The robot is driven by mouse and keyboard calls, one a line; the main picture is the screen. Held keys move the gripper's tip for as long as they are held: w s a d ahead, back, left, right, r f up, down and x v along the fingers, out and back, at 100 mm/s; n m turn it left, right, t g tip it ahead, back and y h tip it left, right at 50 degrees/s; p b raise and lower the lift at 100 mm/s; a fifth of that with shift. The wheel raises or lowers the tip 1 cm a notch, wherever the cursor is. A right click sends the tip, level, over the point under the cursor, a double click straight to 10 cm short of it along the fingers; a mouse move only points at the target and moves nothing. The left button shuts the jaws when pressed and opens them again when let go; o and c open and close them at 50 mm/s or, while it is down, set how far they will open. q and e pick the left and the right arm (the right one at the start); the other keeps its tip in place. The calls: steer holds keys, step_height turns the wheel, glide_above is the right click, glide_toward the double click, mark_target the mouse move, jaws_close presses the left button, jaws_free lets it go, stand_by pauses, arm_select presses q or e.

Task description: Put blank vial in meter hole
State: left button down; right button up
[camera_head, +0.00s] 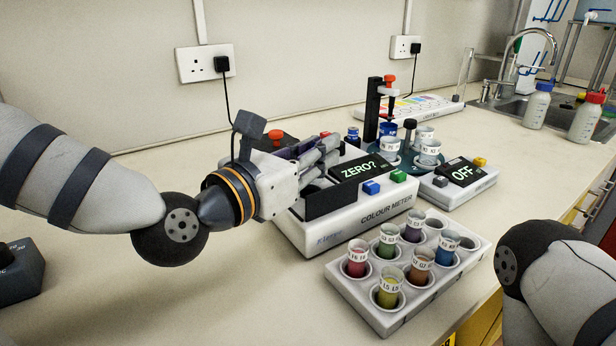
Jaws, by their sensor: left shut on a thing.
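The colour meter (345,222) stands mid-bench, its display reading "ZERO?". My left gripper (328,152) reaches in from the left, over the meter's back left part. It is shut on what I take to be the blank vial, which its fingers hide almost wholly. The meter hole is hidden behind the gripper, so I cannot tell whether the vial is over it or in it. My right arm shows at the lower right, but its gripper is out of view.
A white rack (404,312) with several coloured vials stands in front of the meter. Behind and right are a round carousel (408,166) with vials, a dark stand (372,112) and a box reading "OFF" (455,190).

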arm_select(q)
steer(key=shift+w+a+f, duration=0.4)
steer(key=shift+a+f, duration=0.05)
steer(key=shift+f, duration=0.2)
step_height(320, 180, down, 4)
steer(key=shift+w+a+r, duration=0.1)
steer(key=shift+r, duration=0.2)
steer(key=shift+f+b, duration=0.4)
steer(key=c, duration=1.8)
jaws_free()
steer(key=shift+r, duration=0.1)
arm_select(e)
steer(key=shift+s+f, duration=0.5)
arm_select(q)
steer(key=shift+o, duration=0.2)
